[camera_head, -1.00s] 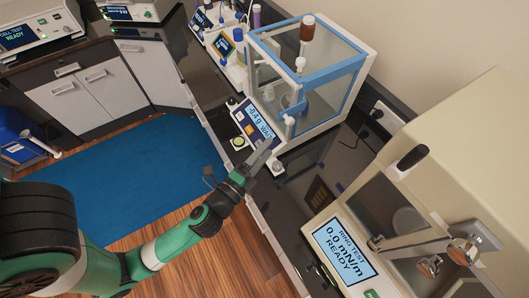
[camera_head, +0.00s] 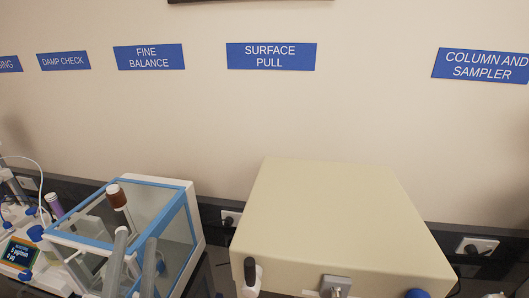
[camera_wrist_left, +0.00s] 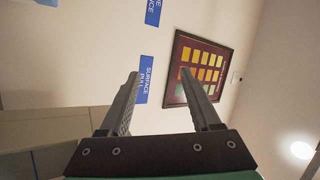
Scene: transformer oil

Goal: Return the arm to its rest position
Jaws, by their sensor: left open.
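My left gripper (camera_head: 136,237) shows at the bottom left of the head view as two grey fingers pointing up, with a gap between them. They overlap the front of the blue-framed glass balance case (camera_head: 180,225) in the picture. In the left wrist view the left gripper (camera_wrist_left: 160,75) is open and empty, its fingers spread toward the wall. The rest of the left arm is below the head view. My right gripper is in neither view.
A brown-capped vial (camera_head: 116,196) shows at the balance case. The large beige instrument (camera_head: 335,215) stands to its right, under the "SURFACE PULL" sign (camera_head: 271,56). A framed chart (camera_wrist_left: 202,68) hangs on the wall.

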